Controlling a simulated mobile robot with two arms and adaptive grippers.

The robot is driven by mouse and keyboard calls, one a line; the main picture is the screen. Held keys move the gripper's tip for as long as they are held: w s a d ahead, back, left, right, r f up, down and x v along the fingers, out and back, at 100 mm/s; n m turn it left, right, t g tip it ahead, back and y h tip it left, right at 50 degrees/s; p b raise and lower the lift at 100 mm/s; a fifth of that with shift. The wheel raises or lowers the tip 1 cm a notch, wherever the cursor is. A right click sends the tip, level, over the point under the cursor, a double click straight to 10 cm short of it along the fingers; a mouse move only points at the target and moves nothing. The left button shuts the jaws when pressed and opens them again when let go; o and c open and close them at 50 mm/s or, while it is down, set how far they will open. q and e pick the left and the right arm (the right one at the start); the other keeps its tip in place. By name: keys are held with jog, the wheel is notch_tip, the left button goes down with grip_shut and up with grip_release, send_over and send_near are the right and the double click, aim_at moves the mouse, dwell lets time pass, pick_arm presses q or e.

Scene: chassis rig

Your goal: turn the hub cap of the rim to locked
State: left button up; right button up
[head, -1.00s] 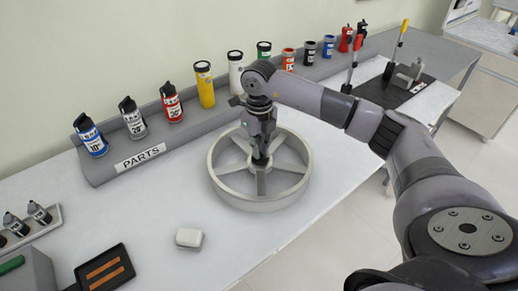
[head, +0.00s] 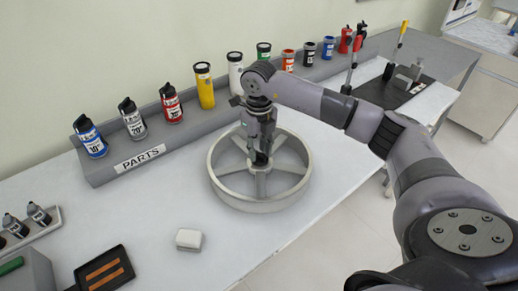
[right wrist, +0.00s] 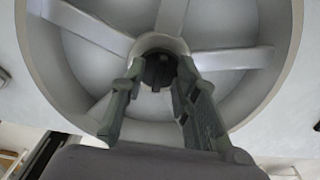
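The grey rim (head: 234,196) lies flat on the white table, a round wheel with several spokes. My right gripper (head: 260,160) points down over its hub. In the right wrist view the dark hub cap (right wrist: 157,72) sits inside the pale hub at the rim's middle. The two fingers of my right gripper (right wrist: 160,82) stand apart on either side of the cap, with pale hub showing between. I cannot tell whether either finger touches it. In the head view the gripper hides most of the cap, and no lock marking is readable. My left gripper is not in view.
A grey parts rack (head: 107,171) with several bottles and canisters runs along the back wall. A small white block (head: 188,239) lies front left of the rim. A dark tray (head: 104,268) is at lower left. The table between rim and rack's left end is clear.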

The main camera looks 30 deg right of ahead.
aim_at(259, 154)
notch_tip(259, 154, up, 12)
dwell(0.7)
dwell(0.4)
